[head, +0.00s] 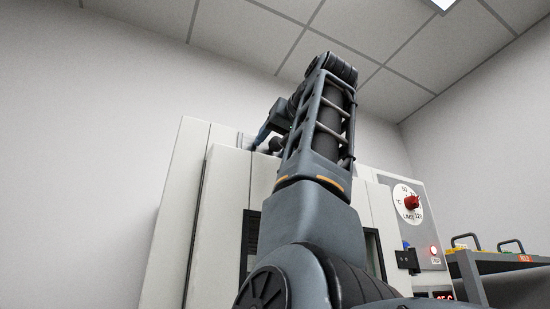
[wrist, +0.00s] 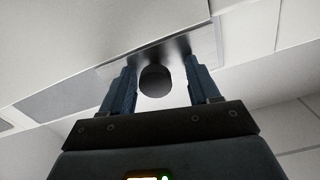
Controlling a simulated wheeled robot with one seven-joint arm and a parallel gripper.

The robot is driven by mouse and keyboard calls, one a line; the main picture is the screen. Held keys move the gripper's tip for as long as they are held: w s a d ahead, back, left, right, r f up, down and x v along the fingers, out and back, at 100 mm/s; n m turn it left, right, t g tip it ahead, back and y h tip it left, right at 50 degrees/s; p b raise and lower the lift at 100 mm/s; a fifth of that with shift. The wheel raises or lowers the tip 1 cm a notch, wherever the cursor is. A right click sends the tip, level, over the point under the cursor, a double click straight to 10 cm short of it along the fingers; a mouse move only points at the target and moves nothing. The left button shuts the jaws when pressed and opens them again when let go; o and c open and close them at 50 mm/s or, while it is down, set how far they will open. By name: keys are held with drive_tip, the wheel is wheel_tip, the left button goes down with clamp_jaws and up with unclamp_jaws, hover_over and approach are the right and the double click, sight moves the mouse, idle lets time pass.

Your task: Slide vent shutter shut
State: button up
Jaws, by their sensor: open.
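In the wrist view, a dark round knob (wrist: 156,81) stands out from a shiny grey metal plate (wrist: 205,46), which I take to be the vent shutter. My gripper (wrist: 162,76) is open, with one blue finger on each side of the knob. Gaps show between the knob and both fingers, so I see no contact. In the head view my gripper (head: 264,134) is at the top of the pale cabinet (head: 228,180), partly hidden behind my arm. The shutter cannot be made out there.
A grey strip (wrist: 62,94) lies left of the plate on the pale surface. My arm covers the cabinet's middle.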

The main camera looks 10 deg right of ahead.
drive_tip(key=b+v, duration=0.2)
drive_tip(key=v, duration=0.5)
drive_tip(key=shift+s, duration=0.35)
drive_tip(key=shift+d, duration=0.1)
